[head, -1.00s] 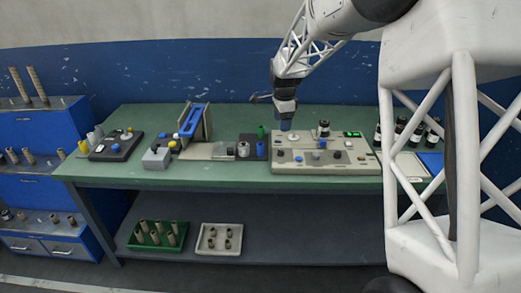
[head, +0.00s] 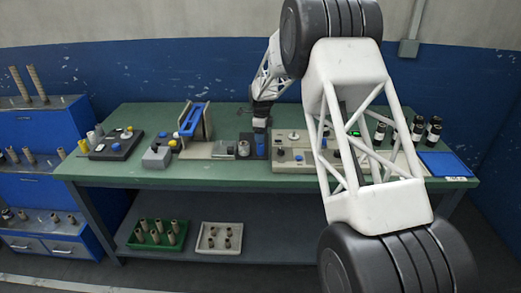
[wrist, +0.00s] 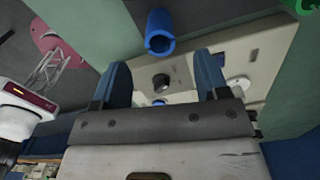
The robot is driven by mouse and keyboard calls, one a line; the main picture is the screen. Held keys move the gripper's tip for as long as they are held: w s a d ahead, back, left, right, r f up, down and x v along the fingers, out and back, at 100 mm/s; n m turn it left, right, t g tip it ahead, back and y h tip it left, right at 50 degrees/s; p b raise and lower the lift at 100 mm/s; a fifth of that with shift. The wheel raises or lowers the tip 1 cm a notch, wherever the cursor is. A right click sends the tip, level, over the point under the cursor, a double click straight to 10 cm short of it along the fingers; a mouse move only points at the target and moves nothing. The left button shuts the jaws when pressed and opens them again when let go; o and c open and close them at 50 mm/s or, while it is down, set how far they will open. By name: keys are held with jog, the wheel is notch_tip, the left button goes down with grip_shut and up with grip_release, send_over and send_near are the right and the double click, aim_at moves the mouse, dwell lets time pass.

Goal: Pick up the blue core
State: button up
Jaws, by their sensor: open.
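The blue core (wrist: 160,35) is a short hollow blue cylinder. In the wrist view it lies at top centre, beyond my fingertips and roughly between their lines. In the head view the core (head: 261,151) is a small blue shape on a dark base at mid bench. My gripper (wrist: 162,70) has two blue fingers spread apart with nothing between them. In the head view my gripper (head: 260,128) points down just above the core. Whether the fingertips reach its height I cannot tell.
The beige control panel (head: 283,166) with knobs stands right beside the core, partly behind my arm. A metal cylinder (head: 243,148) is close on its left. A green item (wrist: 306,6) shows at the wrist view's top right. Dark bottles (head: 417,128) stand farther right.

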aim_at(261, 148)
jog(key=shift+f, duration=0.15)
jog(key=shift+f, duration=1.15)
jog(key=shift+f, duration=0.15)
jog(key=shift+f, duration=2.45)
jog(key=c, duration=1)
jog(key=shift+r, duration=0.1)
